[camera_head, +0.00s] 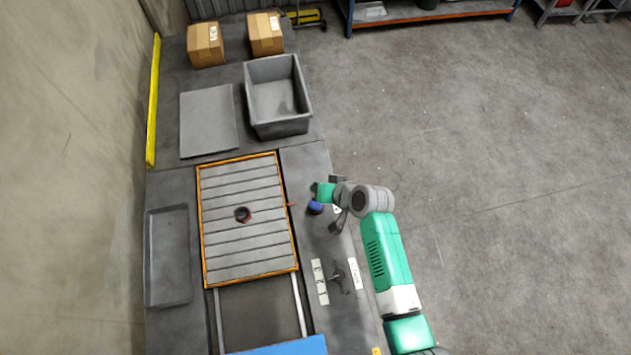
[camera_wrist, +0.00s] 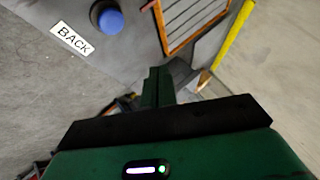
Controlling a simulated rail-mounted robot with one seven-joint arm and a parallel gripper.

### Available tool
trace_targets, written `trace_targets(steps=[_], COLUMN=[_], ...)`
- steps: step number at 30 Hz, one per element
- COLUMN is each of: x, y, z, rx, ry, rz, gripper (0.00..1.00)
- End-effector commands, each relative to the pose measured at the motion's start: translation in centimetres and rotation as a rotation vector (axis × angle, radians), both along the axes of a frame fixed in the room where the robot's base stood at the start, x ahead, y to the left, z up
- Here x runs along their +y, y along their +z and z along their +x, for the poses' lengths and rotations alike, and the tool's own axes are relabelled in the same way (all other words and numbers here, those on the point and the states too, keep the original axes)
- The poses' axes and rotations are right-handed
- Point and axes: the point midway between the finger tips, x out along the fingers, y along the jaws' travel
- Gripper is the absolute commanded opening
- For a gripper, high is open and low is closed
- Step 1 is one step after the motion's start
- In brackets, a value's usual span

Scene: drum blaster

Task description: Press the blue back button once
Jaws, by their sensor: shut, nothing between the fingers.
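The blue back button (camera_head: 315,208) is a round blue cap on a dark base, on the right side of the grey table. In the wrist view the button (camera_wrist: 110,19) is at the top, left of centre, beside a white label reading BACK (camera_wrist: 72,38). My gripper (camera_head: 317,189) is close to the button in the head view. In the wrist view my gripper (camera_wrist: 157,75) is shut and empty, its fingers lower in the picture than the button. The button's top is uncovered. I cannot tell the exact height of the fingers above the table.
An orange-framed slatted platform (camera_head: 240,267) lies left of the button, with a dark round object (camera_head: 242,214) on it. A lever (camera_head: 353,274) and white labels (camera_head: 319,282) are nearer the front. A grey bin (camera_head: 277,97) and cardboard boxes (camera_head: 205,45) stand farther back.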

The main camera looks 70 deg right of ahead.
Motion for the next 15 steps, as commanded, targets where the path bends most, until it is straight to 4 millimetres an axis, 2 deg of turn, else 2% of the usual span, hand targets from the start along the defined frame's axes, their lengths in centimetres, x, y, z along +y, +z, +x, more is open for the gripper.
trace_targets(steps=[8,15], x=[0.0,0.0], y=[-2.4,-6.1], z=[0.0,0.0], rx=[0.000,0.000], ry=[0.001,0.000], rz=[-0.001,0.000], gripper=[0.00,0.00])
